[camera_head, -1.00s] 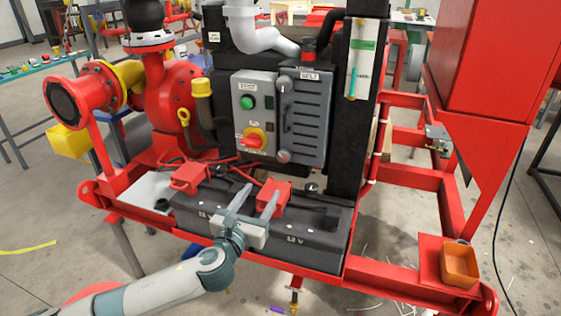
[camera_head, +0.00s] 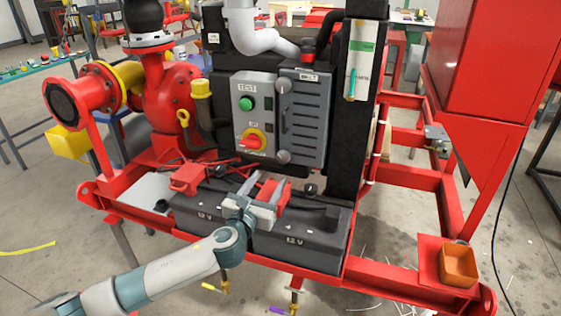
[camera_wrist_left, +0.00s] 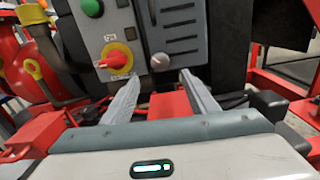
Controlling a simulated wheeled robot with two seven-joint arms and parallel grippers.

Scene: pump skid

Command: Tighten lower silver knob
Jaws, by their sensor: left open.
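The lower silver knob (camera_head: 283,157) is a round grey knob at the bottom left corner of the louvred grey panel (camera_head: 304,118). In the left wrist view the knob (camera_wrist_left: 160,61) sits ahead of the fingers, near the middle of the gap between them. A matching upper silver knob (camera_head: 285,84) is at the panel's top left. My left gripper (camera_head: 264,183) is open and empty, below and in front of the lower knob, not touching it. Its two fingers show apart in the left wrist view (camera_wrist_left: 160,85). My right gripper is not in view.
Beside the panel is a control box with a green button (camera_head: 246,103) and a red rotary switch (camera_head: 252,142). Below are the black batteries (camera_head: 300,236) with red terminal covers (camera_head: 188,177). An orange bin (camera_head: 459,264) stands on the frame at right.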

